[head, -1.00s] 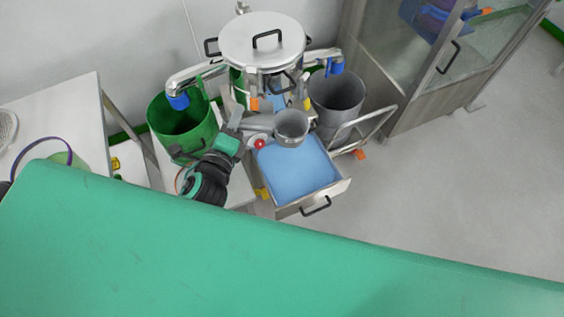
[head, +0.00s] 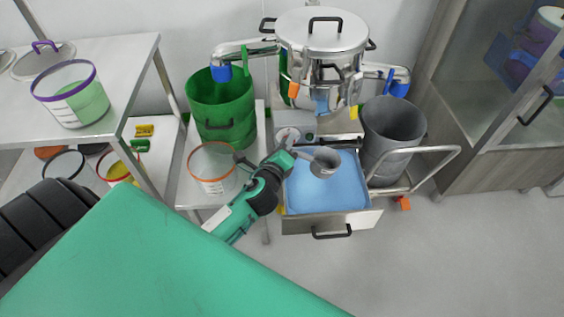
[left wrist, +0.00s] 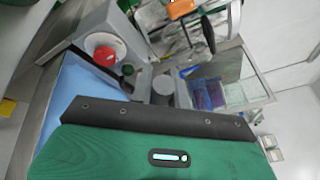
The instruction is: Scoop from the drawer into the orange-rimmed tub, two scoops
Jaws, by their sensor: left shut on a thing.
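The drawer (head: 346,224) is pulled open and holds blue powder (head: 325,192); the blue also shows in the left wrist view (left wrist: 82,92). My left gripper (head: 297,153) is shut on the handle of a grey scoop (head: 325,164). The scoop's cup is over the back part of the drawer, apparently above the powder; what it contains I cannot tell. The orange-rimmed tub (head: 212,168) stands on a bench left of the drawer, beside my left arm. It is clear with a white label and looks largely empty. My right gripper is not in view.
A green bin (head: 222,108) stands behind the tub. A lidded steel vessel (head: 322,40) is behind the drawer, and a grey bin (head: 392,135) on a trolley is to its right. A purple-rimmed tub (head: 72,95) sits on the left table. The floor at right is clear.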

